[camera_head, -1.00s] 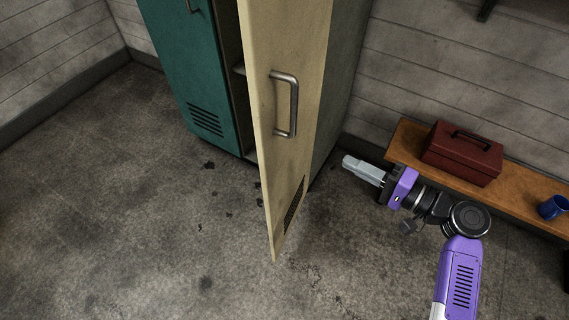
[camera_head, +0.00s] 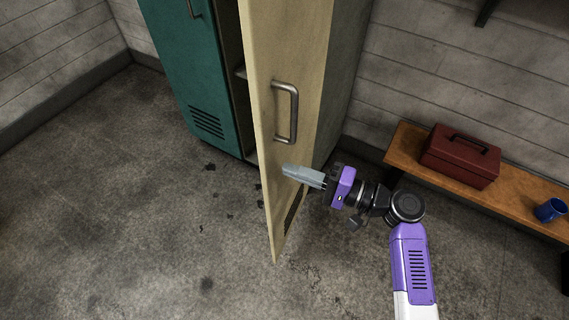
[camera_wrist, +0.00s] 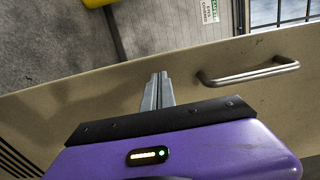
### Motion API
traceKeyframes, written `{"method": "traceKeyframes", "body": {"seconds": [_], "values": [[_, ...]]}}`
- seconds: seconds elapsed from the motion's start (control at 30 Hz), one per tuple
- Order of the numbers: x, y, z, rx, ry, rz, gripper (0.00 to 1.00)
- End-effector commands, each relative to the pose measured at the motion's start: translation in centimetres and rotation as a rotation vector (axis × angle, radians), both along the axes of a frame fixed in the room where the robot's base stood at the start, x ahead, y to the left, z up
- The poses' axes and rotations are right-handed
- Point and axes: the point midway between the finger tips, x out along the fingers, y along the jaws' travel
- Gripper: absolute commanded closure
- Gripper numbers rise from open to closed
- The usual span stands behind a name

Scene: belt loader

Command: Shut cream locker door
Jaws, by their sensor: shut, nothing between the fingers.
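The cream locker door (camera_head: 290,60) stands ajar, swung out from its locker, with its outer face and grey bar handle (camera_head: 295,112) toward the right. The door also fills much of the wrist view (camera_wrist: 255,75), with the handle (camera_wrist: 248,74) right of the fingers. My gripper (camera_head: 286,171) is shut and empty. In the head view its fingertips overlap the door's outer face just below the handle. The wrist view shows the closed fingers (camera_wrist: 158,80) pointing at the door's edge; whether they touch the door I cannot tell.
A teal locker (camera_head: 195,80) stands left of the cream one, its door closed. At right a wooden bench (camera_head: 410,150) carries a red toolbox (camera_head: 460,155) and a blue mug (camera_head: 550,209). The floor (camera_head: 130,220) left of the door is clear.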

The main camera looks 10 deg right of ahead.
Motion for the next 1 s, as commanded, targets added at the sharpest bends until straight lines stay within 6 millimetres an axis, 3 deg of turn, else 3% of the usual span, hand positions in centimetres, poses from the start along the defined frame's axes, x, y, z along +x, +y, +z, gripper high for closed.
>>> {"method": "traceKeyframes", "body": {"seconds": [0.2,0.77,1.0], "values": [[1.3,1.7,0.0,-0.001,0.001,0.000,1.00],[1.8,2.3,0.0,-0.001,0.001,-0.007,1.00],[3.3,4.5,-0.1,-0.002,0.004,-0.063,1.00]]}}
